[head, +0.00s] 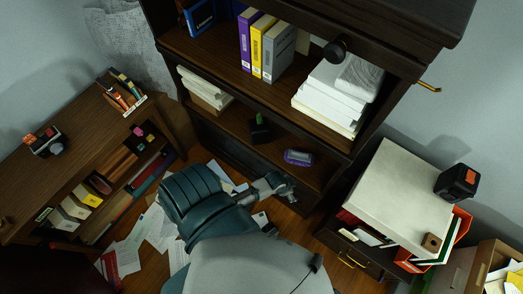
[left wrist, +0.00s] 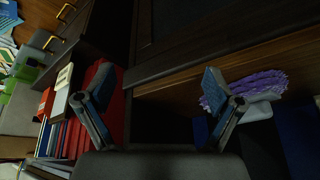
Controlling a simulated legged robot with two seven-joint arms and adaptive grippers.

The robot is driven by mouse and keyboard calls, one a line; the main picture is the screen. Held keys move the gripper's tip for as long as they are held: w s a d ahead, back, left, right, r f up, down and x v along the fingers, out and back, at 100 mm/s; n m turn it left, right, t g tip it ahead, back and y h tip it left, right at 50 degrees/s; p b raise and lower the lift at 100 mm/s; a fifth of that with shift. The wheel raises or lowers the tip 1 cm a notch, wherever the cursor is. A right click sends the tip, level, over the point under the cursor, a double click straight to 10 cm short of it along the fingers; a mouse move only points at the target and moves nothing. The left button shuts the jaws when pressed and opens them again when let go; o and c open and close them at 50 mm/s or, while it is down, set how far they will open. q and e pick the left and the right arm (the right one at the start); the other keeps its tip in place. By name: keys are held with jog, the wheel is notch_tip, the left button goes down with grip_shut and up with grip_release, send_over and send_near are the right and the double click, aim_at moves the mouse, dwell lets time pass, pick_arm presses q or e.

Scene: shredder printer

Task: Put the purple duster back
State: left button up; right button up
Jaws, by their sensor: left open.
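A purple thing with a grey-white part (head: 298,157) lies on the lower shelf of the dark cabinet, towards its right end. In the left wrist view a fluffy purple duster (left wrist: 262,82) with a pale part shows behind and beside the right-hand finger; it appears to be the same thing. My left gripper (head: 280,188) is in front of the cabinet, just below and left of the purple thing in the head view. In the left wrist view my left gripper (left wrist: 160,90) is open, with nothing between its fingers. My right gripper is out of view.
The upper cabinet shelf (head: 220,62) holds binders and stacked paper (head: 328,98). A low bookcase (head: 75,140) stands left, and papers (head: 158,228) litter the floor. A box (head: 392,195) and a black cube (head: 457,183) stand right. The cabinet's shelf edge lies close to my left gripper.

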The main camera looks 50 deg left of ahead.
pick_arm(q)
jog(key=s+f+n+g, duration=0.1)
jog(key=s+f, duration=0.5)
jog(key=s, duration=0.3)
jog(key=s+f+n+g+y, duration=0.1)
jog(key=s+f, duration=0.5)
jog(key=s, duration=0.3)
jog(key=shift+f+n+g+p, duration=0.3)
jog(key=shift+g+p, duration=0.1)
jog(key=shift+p, duration=0.05)
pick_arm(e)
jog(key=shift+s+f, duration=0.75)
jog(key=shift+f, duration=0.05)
